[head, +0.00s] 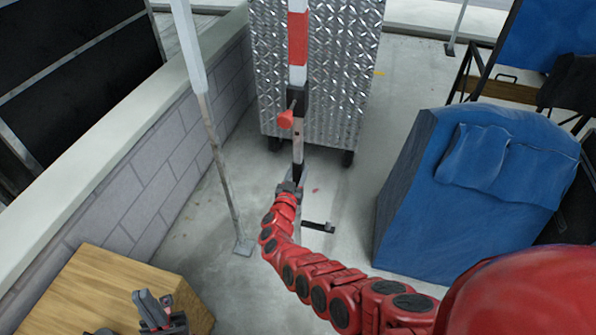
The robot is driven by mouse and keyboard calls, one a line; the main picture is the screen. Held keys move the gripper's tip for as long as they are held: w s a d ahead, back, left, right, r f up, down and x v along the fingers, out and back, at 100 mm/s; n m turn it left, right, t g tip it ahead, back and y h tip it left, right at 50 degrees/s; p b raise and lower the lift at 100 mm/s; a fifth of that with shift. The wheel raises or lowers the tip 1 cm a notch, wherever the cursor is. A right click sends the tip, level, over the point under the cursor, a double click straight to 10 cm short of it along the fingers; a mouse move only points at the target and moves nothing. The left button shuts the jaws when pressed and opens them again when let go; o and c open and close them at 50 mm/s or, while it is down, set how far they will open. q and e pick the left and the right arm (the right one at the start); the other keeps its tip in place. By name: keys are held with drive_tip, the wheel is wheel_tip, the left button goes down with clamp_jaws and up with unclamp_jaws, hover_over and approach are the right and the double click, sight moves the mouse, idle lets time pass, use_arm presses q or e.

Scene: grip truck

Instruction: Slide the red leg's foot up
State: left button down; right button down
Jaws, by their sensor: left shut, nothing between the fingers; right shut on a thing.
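The red leg (298,38) is a red-and-white banded pole standing upright near the top middle. A black clamp with a red knob (286,119) sits on it. Below the clamp a thinner grey inner leg (298,150) runs down to the foot. My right gripper (291,186) is shut on the lower leg near the foot; its fingers and wrist hide part of it. A dark foot bar (318,227) shows low on the floor beside my red arm. My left gripper (155,308) is shut and empty at the bottom left, in front of the wooden box.
A wheeled diamond-plate metal case (345,75) stands right behind the leg. A second pale leg (210,130) stands to the left by a low block wall (150,165). A wooden box (110,290) is at the lower left. A blue padded block (430,210) is at the right.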

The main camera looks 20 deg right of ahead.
sight(297, 145)
idle(0.4)
wheel_tip(297, 145, up, 13)
drive_tip(key=p, duration=1.3)
drive_tip(key=shift+w, duration=0.1)
drive_tip(key=shift+f, duration=0.15)
drive_tip(key=c, duration=0.5)
unclamp_jaws()
drive_tip(key=shift+o, duration=0.3)
drive_tip(key=shift+f, duration=0.1)
